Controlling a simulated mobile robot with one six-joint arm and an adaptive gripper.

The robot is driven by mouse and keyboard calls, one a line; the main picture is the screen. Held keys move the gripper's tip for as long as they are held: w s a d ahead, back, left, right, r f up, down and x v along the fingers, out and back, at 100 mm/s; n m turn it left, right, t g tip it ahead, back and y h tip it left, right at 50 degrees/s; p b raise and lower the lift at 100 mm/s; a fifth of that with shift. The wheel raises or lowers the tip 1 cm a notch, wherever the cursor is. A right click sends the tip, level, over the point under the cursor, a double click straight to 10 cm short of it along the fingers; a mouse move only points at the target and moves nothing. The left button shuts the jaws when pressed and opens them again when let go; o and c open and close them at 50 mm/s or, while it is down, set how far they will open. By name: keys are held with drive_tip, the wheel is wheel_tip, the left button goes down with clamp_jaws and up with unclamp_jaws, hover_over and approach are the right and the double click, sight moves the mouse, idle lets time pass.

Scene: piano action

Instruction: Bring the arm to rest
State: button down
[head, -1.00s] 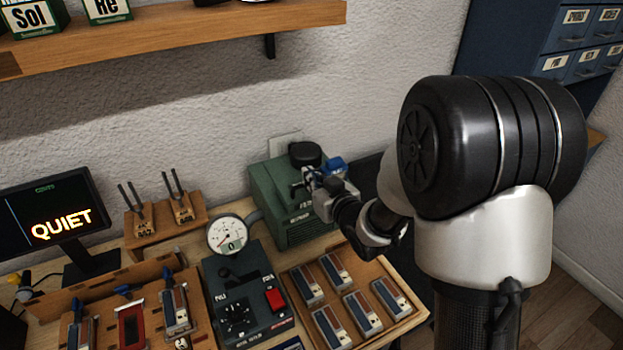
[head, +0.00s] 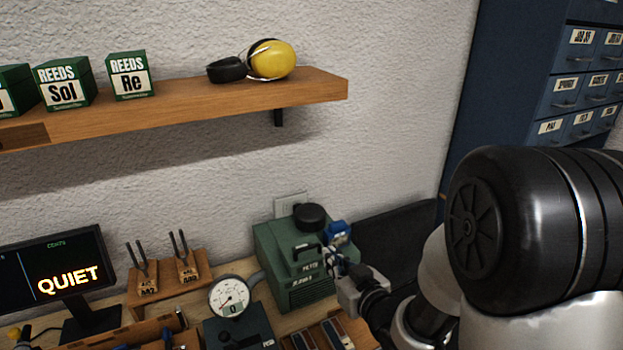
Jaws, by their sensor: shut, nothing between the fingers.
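My gripper (head: 338,268) is at the right front of the green pump box (head: 270,262), close to a blue part (head: 338,232) on its side. The fingers are small in the head view and look shut, with nothing seen between them. I cannot tell whether they touch the box. My arm reaches in from the lower right.
A wooden shelf (head: 200,104) with reed boxes (head: 130,75) and yellow earmuffs (head: 270,60) is above the bench. A round gauge (head: 229,296), tuning forks (head: 186,262) and a screen reading QUIET (head: 60,275) stand left. Blue drawers (head: 573,90) are at right.

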drive_tip(key=s+d+r+m+g+h, duration=0.2)
drive_tip(key=s+d+r+g+h, duration=0.2)
drive_tip(key=s+d+r+h, duration=0.3)
drive_tip(key=s+m+g+y, duration=0.1)
drive_tip(key=s+g, duration=0.4)
drive_tip(key=s, duration=1.7)
drive_tip(key=shift+r+m, duration=0.15)
drive_tip(key=shift+m, duration=0.45)
drive_tip(key=shift+a, duration=0.1)
